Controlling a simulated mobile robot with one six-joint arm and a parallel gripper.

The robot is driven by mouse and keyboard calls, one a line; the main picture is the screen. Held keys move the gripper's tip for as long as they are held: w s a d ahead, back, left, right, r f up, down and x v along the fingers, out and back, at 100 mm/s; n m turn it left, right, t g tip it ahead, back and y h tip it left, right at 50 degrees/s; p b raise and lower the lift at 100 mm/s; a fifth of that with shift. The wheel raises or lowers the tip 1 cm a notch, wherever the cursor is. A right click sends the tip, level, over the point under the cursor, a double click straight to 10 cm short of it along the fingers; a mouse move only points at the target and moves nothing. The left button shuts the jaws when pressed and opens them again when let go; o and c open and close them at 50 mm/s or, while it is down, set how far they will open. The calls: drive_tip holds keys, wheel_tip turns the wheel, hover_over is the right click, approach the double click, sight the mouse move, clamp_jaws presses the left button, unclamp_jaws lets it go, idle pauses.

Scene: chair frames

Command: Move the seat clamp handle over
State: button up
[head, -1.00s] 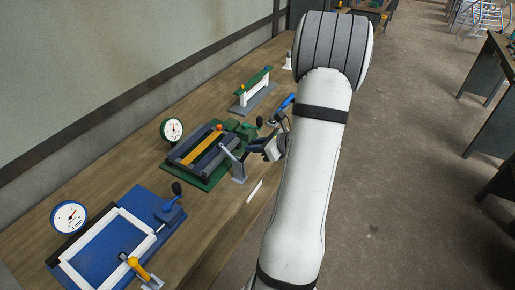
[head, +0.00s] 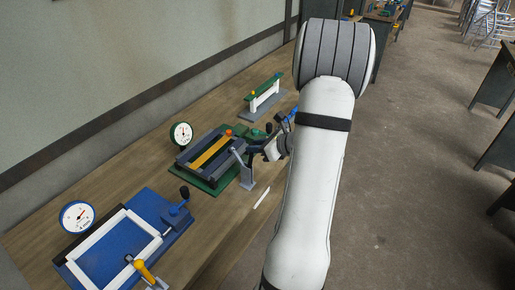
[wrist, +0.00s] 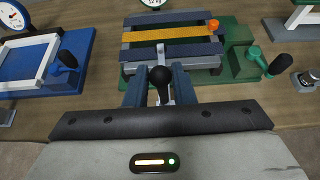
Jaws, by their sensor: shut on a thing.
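The seat clamp handle (wrist: 160,76), a light lever with a black ball knob, stands at the front edge of the green seat jig (wrist: 243,78). My gripper (wrist: 161,88) is shut on it, with one blue-grey finger on each side of the knob. In the head view my gripper (head: 251,147) is at the jig's front right, above a grey bracket (head: 247,174). The jig (head: 200,182) holds dark slats and one yellow slat (head: 208,152). My wrist hides the lower part of the handle in the wrist view.
A green clamp with a black-tipped handle (wrist: 278,66) sits on the jig's right in the wrist view. A blue jig (head: 110,250) with a white frame lies at left. A gauge (head: 181,134) stands behind the green jig. A white strip (head: 262,198) lies near the bench edge.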

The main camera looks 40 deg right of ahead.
drive_tip(key=shift+w+a+r, duration=0.1)
drive_tip(key=shift+w+a, duration=0.3)
drive_tip(key=shift+w, duration=0.45)
drive_tip(key=o, duration=0.8)
drive_tip(key=shift+o, duration=0.2)
drive_tip(key=b+v, duration=0.1)
drive_tip(key=v, duration=0.7)
drive_tip(key=shift+w+a, duration=0.1)
